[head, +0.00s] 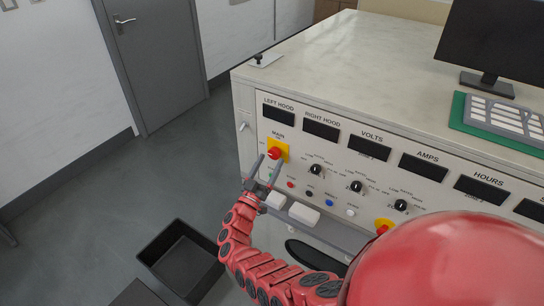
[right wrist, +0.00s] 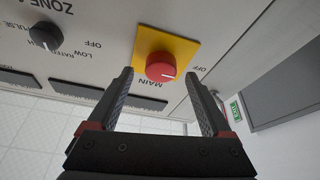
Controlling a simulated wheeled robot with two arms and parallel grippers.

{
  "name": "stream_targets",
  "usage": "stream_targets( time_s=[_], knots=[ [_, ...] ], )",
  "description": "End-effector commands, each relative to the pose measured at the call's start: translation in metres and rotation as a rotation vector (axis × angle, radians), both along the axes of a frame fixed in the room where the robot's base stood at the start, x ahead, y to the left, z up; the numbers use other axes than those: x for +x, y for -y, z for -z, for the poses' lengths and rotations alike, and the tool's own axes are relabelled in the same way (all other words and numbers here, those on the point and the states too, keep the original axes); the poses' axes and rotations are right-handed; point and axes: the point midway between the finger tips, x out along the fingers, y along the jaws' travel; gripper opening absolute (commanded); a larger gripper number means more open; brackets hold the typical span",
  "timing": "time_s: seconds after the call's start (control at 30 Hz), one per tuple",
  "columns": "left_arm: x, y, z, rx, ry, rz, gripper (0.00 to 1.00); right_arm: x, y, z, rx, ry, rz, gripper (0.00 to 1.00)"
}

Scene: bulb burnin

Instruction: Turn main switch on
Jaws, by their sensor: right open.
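The main switch (head: 275,153) is a red round knob on a yellow square plate at the left end of the panel, under the MAIN label. My right gripper (head: 268,172) is open, with one finger on each side of the knob in the picture. In the right wrist view its fingertips (right wrist: 160,76) flank the knob, with visible gaps on both sides. I cannot tell how far the fingertips are from the panel. My left gripper is not in view.
The grey-white panel (head: 345,150) carries dark displays, black knobs (head: 316,170) and small coloured jacks. A monitor (head: 490,45) and a green mat (head: 462,110) are on top. A black bin (head: 165,253) stands on the floor.

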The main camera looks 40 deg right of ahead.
Motion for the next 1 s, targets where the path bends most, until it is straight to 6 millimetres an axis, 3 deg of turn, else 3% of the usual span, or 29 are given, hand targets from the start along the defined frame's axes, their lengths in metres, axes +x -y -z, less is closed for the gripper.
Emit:
stream_targets(
  time_s=[0.2, 0.53, 1.0],
  knots=[
    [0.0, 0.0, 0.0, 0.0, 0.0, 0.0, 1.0, 0.011, 0.019, -0.008, 0.0, -0.001, -0.001, 0.83],
    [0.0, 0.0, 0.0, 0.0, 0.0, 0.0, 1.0, 0.012, 0.021, -0.009, 0.0, -0.001, -0.002, 0.83],
    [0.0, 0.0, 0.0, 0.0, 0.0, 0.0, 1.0, 0.012, 0.021, -0.01, 0.0, -0.001, -0.002, 0.0]
  ],
)
